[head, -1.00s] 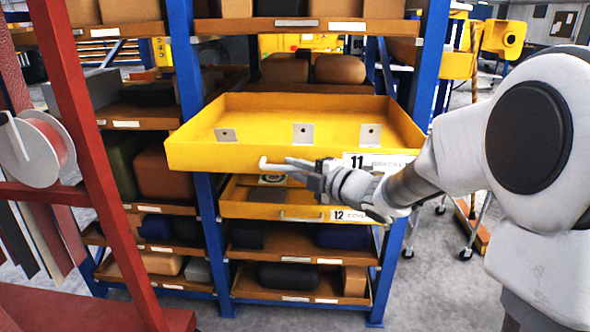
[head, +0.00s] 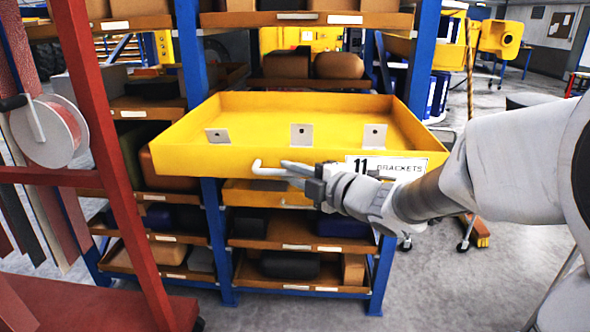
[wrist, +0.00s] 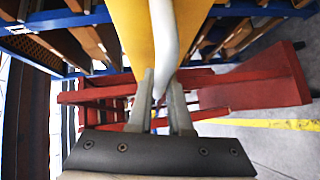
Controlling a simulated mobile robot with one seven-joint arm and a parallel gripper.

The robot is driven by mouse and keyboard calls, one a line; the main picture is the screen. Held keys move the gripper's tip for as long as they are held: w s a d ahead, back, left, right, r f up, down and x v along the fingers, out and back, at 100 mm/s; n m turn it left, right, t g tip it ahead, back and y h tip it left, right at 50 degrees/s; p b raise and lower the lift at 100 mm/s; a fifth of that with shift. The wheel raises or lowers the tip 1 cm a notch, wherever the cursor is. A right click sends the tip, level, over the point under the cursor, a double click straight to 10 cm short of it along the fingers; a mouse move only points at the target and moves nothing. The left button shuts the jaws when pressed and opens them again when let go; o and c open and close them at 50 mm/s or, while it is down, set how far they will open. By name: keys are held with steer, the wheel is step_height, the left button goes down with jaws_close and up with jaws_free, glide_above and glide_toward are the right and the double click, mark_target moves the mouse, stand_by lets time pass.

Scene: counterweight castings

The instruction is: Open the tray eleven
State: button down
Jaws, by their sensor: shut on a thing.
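The yellow tray eleven (head: 215,158), labelled "11 BRACKETS", stands pulled out from the blue-framed rack in the head view. Several grey metal brackets (head: 300,135) stand inside it. Its pale bar handle (head: 268,169) runs along the front face. My gripper (head: 300,168) is at that handle, on the tray's front. In the wrist view my gripper's two fingers (wrist: 160,98) are shut on the handle (wrist: 163,35), with the yellow tray front (wrist: 135,35) behind it. Part of the handle is hidden by the gripper.
A second yellow tray (head: 240,192) sits in the rack just below. A red frame with a cable reel (head: 50,130) stands close on the left. Brown shelves (head: 290,240) hold dark and tan castings. Grey floor (head: 430,280) is open at the lower right.

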steer(key=shift+s, duration=0.4)
steer(key=c, duration=0.9)
jaws_free()
steer(key=shift+o, duration=0.2)
steer(key=p+v, duration=0.3)
steer(key=v, duration=1.4)
steer(key=shift+s, duration=0.2)
steer(key=shift+w+d, duration=0.1)
steer(key=shift+d, duration=0.05)
